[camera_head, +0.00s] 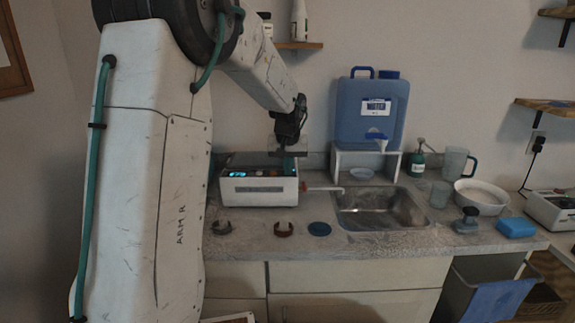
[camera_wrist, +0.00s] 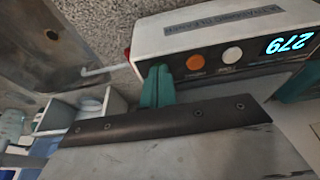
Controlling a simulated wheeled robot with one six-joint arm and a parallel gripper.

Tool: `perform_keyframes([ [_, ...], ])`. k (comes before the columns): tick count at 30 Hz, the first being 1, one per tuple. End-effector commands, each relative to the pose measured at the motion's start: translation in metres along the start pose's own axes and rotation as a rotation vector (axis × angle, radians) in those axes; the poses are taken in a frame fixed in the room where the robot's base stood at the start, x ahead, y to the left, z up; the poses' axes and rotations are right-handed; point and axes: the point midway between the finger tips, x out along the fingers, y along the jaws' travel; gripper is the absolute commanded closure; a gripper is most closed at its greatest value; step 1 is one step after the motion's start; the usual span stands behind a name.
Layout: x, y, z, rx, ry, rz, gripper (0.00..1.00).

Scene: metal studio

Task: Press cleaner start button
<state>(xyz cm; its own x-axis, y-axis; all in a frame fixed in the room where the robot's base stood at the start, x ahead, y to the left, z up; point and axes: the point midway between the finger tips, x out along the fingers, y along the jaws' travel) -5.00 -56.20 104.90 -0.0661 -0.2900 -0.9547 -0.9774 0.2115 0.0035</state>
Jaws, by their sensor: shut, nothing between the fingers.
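The cleaner (camera_head: 258,190) is a white box with a dark top on the counter, left of the sink. In the wrist view its white body (camera_wrist: 210,30) shows upside down, with a lit display (camera_wrist: 289,43) reading 279, an orange button (camera_wrist: 195,62) and a white button (camera_wrist: 232,54). The small labels by the buttons are too small to read. My gripper (camera_head: 290,168) is over the cleaner's right end. In the wrist view its teal fingers (camera_wrist: 157,80) are shut and empty, just left of the orange button. I cannot tell whether they touch the panel.
A blue water container (camera_head: 370,105) stands on a white stand behind. Two dark curved pieces and a blue disc (camera_head: 319,229) lie in front of the cleaner. Mugs, a bowl (camera_head: 481,199) and a blue sponge (camera_head: 516,228) sit farther right.

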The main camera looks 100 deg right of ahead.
Motion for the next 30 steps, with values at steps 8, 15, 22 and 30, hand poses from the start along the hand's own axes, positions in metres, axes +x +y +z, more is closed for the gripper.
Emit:
perform_keyframes([
  [8, 0.011, -0.001, 0.007, 0.001, -0.022, -0.006, 1.00],
  [15, -0.012, -0.004, 0.000, -0.005, -0.013, -0.005, 1.00],
  [22, -0.069, -0.007, -0.009, -0.011, 0.003, -0.003, 1.00],
  [30, -0.122, -0.006, -0.011, -0.012, 0.005, -0.003, 1.00],
])
